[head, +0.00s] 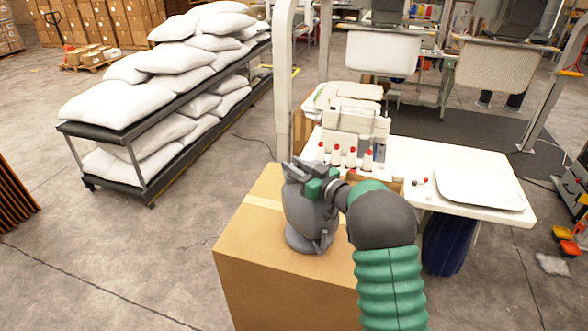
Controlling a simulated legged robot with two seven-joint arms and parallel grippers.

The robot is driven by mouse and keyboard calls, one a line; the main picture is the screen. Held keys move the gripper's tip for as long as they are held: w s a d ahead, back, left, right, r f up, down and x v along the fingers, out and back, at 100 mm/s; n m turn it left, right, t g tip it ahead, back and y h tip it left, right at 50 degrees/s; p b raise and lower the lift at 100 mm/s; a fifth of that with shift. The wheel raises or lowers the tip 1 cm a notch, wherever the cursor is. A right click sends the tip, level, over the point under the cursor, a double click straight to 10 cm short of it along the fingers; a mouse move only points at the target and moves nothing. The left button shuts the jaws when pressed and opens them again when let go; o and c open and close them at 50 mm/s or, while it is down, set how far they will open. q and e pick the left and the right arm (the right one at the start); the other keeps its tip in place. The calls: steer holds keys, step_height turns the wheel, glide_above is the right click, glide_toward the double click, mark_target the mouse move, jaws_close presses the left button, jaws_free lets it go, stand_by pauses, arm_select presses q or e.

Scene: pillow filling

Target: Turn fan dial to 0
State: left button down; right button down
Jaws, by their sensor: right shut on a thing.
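A dark grey fan (303,212) stands upright on a cardboard box (260,262), its round base flat on the top. My right gripper (300,172), with green parts, reaches it from the right and is shut at the upper part of the fan. The dial cannot be made out; the jaws cover that spot. The dial's setting cannot be read. My left gripper is not in view.
A rack (150,150) of white pillows is at the left. The floor between is clear.

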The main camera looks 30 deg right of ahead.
steer(key=shift+d+n+g+y, duration=0.1)
steer(key=shift+n+g+y, duration=0.2)
steer(key=shift+n+y, duration=0.55)
steer(key=shift+r+y, duration=0.1)
steer(key=shift+y, duration=0.25)
steer(key=c, duration=1.4)
jaws_free()
steer(key=shift+c, duration=0.2)
steer(key=shift+o, duration=1.4)
steer(key=b+v, duration=0.5)
steer(key=v, duration=1.1)
steer(key=shift+s+d+b, duration=0.3)
steer(key=shift+b, duration=0.1)
